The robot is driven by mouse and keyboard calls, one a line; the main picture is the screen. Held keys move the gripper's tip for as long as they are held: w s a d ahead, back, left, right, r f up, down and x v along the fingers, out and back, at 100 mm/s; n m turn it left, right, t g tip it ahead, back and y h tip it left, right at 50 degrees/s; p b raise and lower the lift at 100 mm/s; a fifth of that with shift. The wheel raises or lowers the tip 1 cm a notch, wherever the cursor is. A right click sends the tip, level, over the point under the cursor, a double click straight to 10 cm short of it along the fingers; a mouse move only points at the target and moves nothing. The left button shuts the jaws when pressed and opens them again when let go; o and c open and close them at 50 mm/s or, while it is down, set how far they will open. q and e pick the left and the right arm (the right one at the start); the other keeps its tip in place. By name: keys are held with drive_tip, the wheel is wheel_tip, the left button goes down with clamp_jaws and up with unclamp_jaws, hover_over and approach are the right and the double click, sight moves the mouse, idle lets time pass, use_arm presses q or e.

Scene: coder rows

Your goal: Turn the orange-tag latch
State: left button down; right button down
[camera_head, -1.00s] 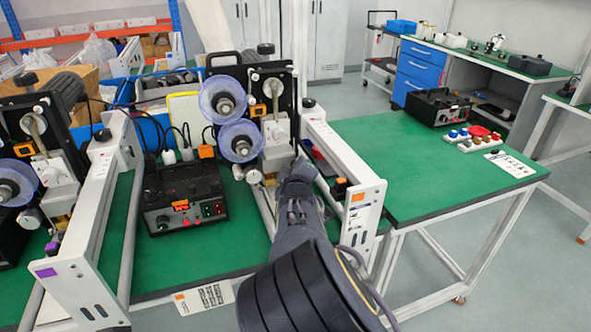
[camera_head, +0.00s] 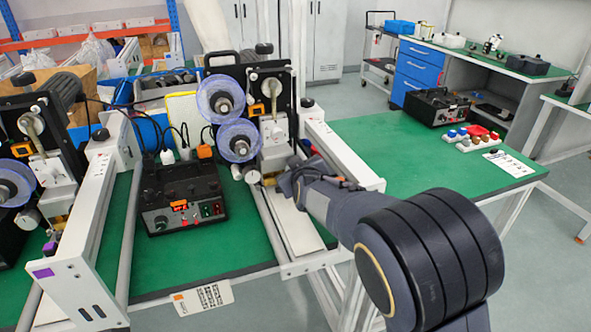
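The coder with two clear blue-rimmed reels (camera_head: 228,118) stands on the right-hand white rail frame (camera_head: 345,160). In the earlier view this frame's front end carries an orange tag; my arm now covers that end. I cannot make out the latch itself. My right gripper (camera_head: 284,182) is at the lower front of this coder, close to its pale lower block (camera_head: 273,155). Its fingers are too small and hidden to tell whether they are open, or whether they touch anything. My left gripper is not in view.
A black control box (camera_head: 183,197) stands on the green table left of my gripper. A purple-tagged rail frame (camera_head: 65,270) with another coder is at left. A printed card (camera_head: 204,298) hangs at the front edge. The green table (camera_head: 400,160) at right has free room.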

idle(0.5)
drive_tip(key=c, duration=1.3)
unclamp_jaws()
drive_tip(key=shift+o, duration=0.2)
drive_tip(key=s+r+p, duration=0.4)
drive_tip(key=s+r, duration=0.9)
drive_tip(key=s, duration=0.1)
drive_tip(key=shift+a, duration=0.25)
